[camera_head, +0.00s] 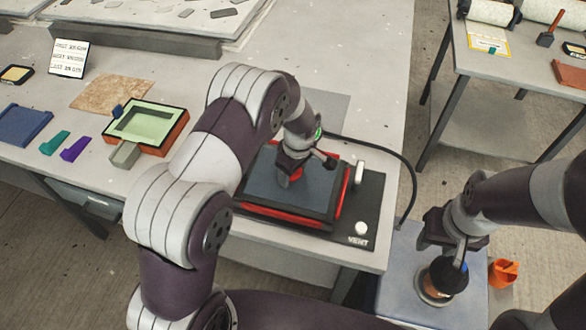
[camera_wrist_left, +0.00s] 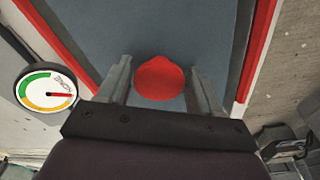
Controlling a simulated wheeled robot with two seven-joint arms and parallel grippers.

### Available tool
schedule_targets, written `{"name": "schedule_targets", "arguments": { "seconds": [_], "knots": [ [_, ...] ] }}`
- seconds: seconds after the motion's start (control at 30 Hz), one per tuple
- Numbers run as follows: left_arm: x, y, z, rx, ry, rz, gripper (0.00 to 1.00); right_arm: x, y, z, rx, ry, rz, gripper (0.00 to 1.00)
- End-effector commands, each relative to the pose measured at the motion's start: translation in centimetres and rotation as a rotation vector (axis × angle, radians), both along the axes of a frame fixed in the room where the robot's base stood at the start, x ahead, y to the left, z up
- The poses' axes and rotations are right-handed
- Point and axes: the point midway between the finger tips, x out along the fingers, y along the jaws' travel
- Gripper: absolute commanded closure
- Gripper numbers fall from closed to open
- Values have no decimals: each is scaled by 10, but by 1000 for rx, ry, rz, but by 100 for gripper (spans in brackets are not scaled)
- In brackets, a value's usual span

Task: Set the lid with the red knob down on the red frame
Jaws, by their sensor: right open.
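The lid, a blue-grey plate with a dark border, lies on the red frame (camera_head: 346,190) on a dark base, at the middle of the head view. In the left wrist view the lid (camera_wrist_left: 155,30) shows with red frame edges (camera_wrist_left: 258,50) on both sides. The lid's red knob (camera_wrist_left: 160,78) sits between the fingers of my left gripper (camera_wrist_left: 161,88). A gap shows on each side, so the gripper is open around it. My left arm hides part of the lid in the head view. My right gripper (camera_head: 448,252) is at the lower right, over a dark round thing (camera_head: 438,278).
A dial gauge (camera_wrist_left: 47,90) is beside the frame. A white button (camera_head: 361,228) marked VENT is on the base's corner. A green-lined orange mould (camera_head: 150,125) and a blue tray (camera_head: 22,124) are on the left. An orange cup (camera_head: 503,272) is at the lower right.

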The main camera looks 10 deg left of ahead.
Motion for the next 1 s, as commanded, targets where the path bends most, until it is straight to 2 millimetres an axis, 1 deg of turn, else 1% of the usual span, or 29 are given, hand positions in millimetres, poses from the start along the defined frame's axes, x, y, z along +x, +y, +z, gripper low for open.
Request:
{"name": "schedule_targets", "arguments": {
  "seconds": [0.27, 0.37, 0.47, 0.7, 0.8, 0.93, 0.97, 1.0],
  "knots": [
    [0, 0, 0, 0, 1, 0, 20, 0, 0, 0, 0, 0, 0, 57],
    [0, -1, 4, 0, -1, 0, 20, 0, 0, -2, 0, 0, 0, 57],
    [0, -3, 21, -1, -4, 0, 20, 0, 0, -6, 0, 0, 0, 57],
    [-4, -10, 83, -1, -4, -1, 20, 0, 0, -18, 0, 0, 0, 57],
    [-5, -12, 103, 0, -2, -1, 20, 0, 0, -20, 0, 0, 0, 57],
    [-9, -11, 118, -2, 1, -21, 20, 0, 0, -21, 0, 0, 0, 57],
    [-14, -9, 120, -4, 5, -51, 20, 0, 0, -21, 0, 0, 0, 57],
    [-23, -5, 123, -10, 11, -116, 20, 0, 0, -20, 0, 0, 0, 57]
  ]
}}
